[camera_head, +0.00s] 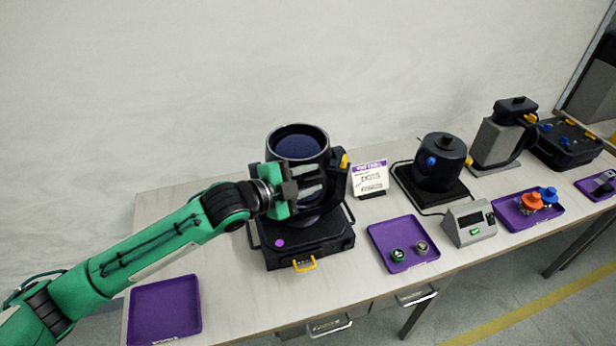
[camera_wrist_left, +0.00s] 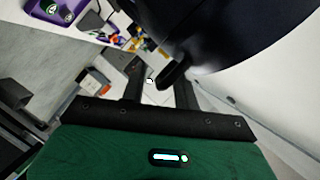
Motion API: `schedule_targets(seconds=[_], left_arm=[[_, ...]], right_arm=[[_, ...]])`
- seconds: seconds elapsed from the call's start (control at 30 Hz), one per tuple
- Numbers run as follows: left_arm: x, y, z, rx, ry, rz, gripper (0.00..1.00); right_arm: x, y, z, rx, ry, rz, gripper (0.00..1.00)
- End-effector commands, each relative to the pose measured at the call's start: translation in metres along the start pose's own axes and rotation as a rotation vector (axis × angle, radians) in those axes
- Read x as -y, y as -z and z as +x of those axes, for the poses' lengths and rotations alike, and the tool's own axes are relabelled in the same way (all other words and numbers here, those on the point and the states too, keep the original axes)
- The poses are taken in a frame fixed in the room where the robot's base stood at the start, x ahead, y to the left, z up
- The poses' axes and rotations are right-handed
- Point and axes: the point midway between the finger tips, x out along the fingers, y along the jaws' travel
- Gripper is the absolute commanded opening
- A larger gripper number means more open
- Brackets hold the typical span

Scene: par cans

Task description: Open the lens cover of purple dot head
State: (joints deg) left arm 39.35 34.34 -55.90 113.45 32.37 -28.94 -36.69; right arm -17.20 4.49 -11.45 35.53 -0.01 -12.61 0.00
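The purple dot head is a dark round lamp head (camera_head: 325,190) on a black base with a purple dot (camera_head: 280,243). Its round top has a grey rim around a dark blue face (camera_head: 298,142); I cannot tell whether this face is the lens cover or the lens. My left gripper (camera_head: 290,190) is at the head's left front side. In the left wrist view, the gripper's two fingers (camera_wrist_left: 160,85) stand apart, with a dark tab (camera_wrist_left: 173,76) of the head showing near the gap. Contact is unclear. My right gripper is out of view.
An empty purple tray (camera_head: 165,308) lies at the front left. Another purple tray (camera_head: 378,228) holds two small round parts. A sign (camera_head: 370,178), a grey display box (camera_head: 470,222) and a second dark lamp head (camera_head: 440,155) stand to the right. White wall behind.

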Motion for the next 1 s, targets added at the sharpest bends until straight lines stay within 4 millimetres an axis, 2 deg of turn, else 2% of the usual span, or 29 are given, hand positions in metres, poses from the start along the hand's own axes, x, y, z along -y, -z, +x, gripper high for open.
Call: schedule_targets(seconds=[0.13, 0.17, 0.3, 0.57, 1.0], left_arm=[[0.000, 0.000, 0.000, 0.000, 0.000, 0.000, 0.31], [0.000, 0.000, 0.000, 0.000, 0.000, 0.000, 0.27], [0.000, 0.000, 0.000, 0.000, 0.000, 0.000, 0.00], [-0.001, 0.000, 0.000, 0.001, -0.005, -0.006, 0.00], [0.014, 0.008, -0.002, 0.000, -0.029, -0.065, 0.00]], right_arm=[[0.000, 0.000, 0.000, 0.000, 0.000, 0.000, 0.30], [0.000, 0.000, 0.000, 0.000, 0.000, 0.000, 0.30], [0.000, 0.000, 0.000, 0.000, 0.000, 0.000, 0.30], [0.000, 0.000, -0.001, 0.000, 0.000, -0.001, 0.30], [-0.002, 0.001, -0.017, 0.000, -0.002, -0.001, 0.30]])
